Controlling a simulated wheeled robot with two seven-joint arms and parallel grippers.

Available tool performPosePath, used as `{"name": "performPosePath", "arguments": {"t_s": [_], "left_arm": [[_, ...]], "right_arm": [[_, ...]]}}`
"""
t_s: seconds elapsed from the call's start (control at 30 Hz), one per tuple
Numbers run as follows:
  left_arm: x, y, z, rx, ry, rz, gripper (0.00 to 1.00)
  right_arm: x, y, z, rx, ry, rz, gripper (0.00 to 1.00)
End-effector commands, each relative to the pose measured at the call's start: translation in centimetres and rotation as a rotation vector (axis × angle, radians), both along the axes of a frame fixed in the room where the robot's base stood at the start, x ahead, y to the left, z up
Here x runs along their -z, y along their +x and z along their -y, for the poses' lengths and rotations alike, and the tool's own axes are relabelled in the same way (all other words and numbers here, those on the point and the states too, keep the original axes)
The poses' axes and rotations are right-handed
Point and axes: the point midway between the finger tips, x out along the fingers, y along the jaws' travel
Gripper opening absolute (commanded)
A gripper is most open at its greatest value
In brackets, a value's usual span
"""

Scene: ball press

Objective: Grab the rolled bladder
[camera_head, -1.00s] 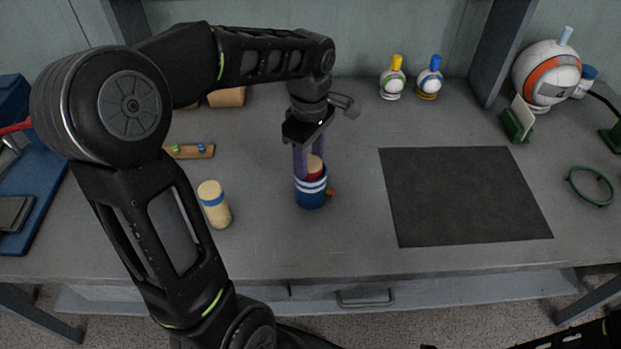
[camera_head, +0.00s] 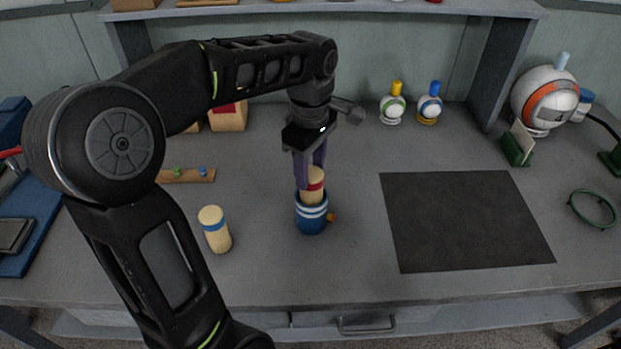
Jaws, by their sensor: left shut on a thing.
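A tan rolled bladder with a red band (camera_head: 313,190) stands upright, its lower part inside a blue cup with white stripes (camera_head: 311,218). My left gripper (camera_head: 311,172) points down with its purple fingers shut on the top of this roll. The fingers hide part of the roll, and the cup wall hides its lower end. My right gripper is not in view.
A dark mat (camera_head: 465,220) lies bare to the right of the cup. Two small ball-shaped bottles (camera_head: 392,108) stand at the back. A large white and orange ball (camera_head: 545,98), a green card holder (camera_head: 517,146) and a green ring (camera_head: 592,208) are at the right.

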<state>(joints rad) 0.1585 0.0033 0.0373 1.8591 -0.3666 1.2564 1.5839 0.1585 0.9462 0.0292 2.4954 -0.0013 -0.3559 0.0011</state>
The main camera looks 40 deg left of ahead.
Motion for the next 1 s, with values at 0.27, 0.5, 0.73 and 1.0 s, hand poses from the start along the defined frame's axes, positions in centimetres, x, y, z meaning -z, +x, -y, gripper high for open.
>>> {"name": "performPosePath", "arguments": {"t_s": [0.27,0.5,0.73,1.0], "left_arm": [[-6.4,0.0,0.0,0.001,-0.001,0.003,0.0],[-11.1,0.0,0.0,0.001,-0.001,0.001,0.0],[-13.3,0.0,0.0,0.001,0.0,0.001,0.0],[-13.6,0.0,0.0,0.001,0.0,0.001,0.0]], "right_arm": [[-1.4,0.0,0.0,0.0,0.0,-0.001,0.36],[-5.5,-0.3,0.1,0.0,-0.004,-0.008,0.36],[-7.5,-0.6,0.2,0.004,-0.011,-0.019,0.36],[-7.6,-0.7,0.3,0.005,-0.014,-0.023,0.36]]}}
